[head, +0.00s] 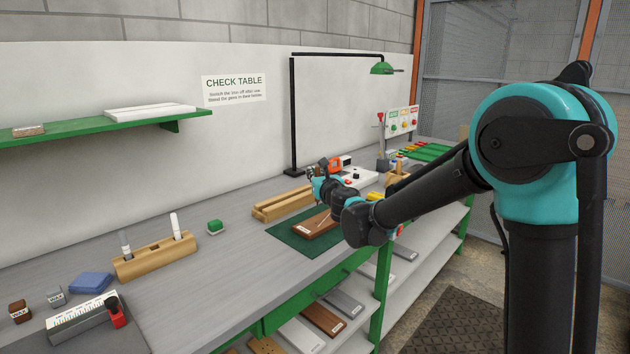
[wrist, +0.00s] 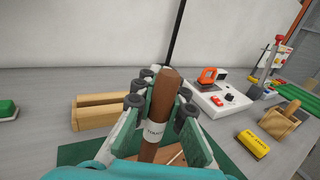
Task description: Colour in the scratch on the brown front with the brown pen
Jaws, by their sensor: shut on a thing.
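My gripper (wrist: 160,104) is shut on the brown pen (wrist: 157,128), whose white label band shows between the fingers in the wrist view. The pen stands up between the fingers, its brown end pointing away from me; its other end is hidden. The brown front (head: 308,228) lies on that mat, partly hidden by my arm. A pale streak (head: 321,219) on it looks like the scratch. A corner of the brown front (wrist: 176,158) shows under my gripper in the wrist view.
A wooden trough (head: 268,212) stands just left of the mat. A wooden pen block (head: 150,264) with two pens stands farther left. A white device (wrist: 222,103) and a yellow block (wrist: 253,144) are at right. Bare table (head: 240,275) lies in front of the green block.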

